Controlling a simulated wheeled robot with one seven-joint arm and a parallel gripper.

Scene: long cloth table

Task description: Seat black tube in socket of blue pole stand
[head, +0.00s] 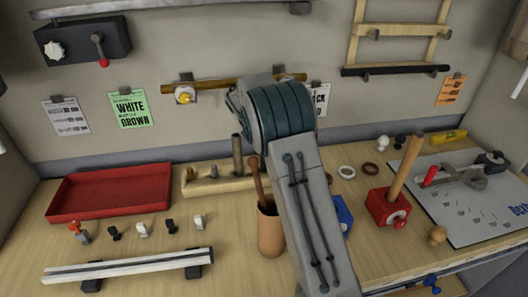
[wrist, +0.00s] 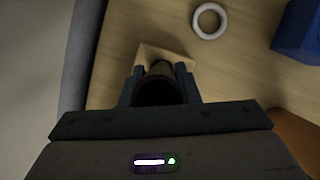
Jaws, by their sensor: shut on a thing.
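My gripper (wrist: 160,86) is shut on a black tube (wrist: 160,92) in the wrist view, with a finger on either side of it. The tube is seen nearly end-on above one end of a pale wooden rack (wrist: 172,54); I cannot tell whether its lower end is still in the rack. In the head view my arm hides the gripper and the tube. The blue pole stand (head: 343,215) shows only partly behind my arm, to its right. It also shows at the top right of the wrist view (wrist: 300,32); its socket is not visible.
The wooden rack (head: 212,186) holds other upright pegs. A brown cup (head: 270,235) with a stick stands close to my arm. A white ring (head: 346,172), a brown ring (head: 371,169) and a red stand (head: 388,207) with a wooden pole are on the right. A red tray (head: 110,192) lies left.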

